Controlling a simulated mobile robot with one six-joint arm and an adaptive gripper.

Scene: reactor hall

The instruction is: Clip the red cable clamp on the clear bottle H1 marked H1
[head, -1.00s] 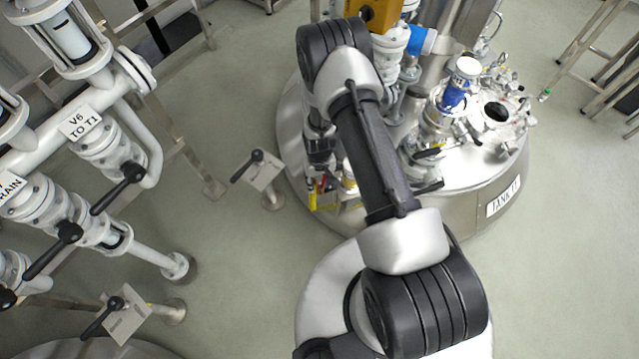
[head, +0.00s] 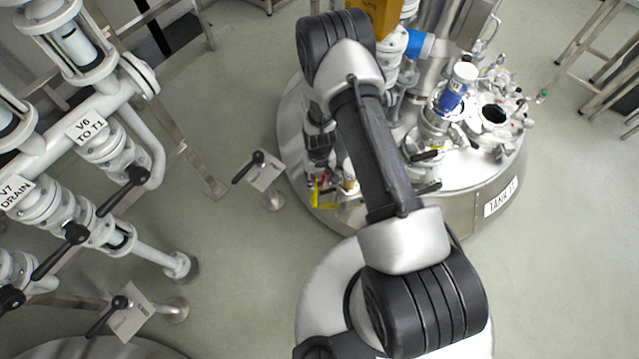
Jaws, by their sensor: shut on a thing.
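My arm reaches from the lower middle of the head view up over the tank, then bends down at its far end. My gripper cannot be made out there; the wrist and arm links cover that spot. Small red and yellow parts (head: 317,190) show just below the wrist, at the tank's left edge. I cannot tell whether any of them is the red cable clamp. The clear bottle H1 and its mark cannot be made out in this view.
The round steel tank (head: 462,212), labelled TANK, carries fittings and a blue-banded part (head: 452,97). Pipes with black-handled valves, labelled V6 TO T1 (head: 86,125) and V7 DRAIN (head: 15,193), fill the left. A small post with a black lever (head: 262,172) stands between.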

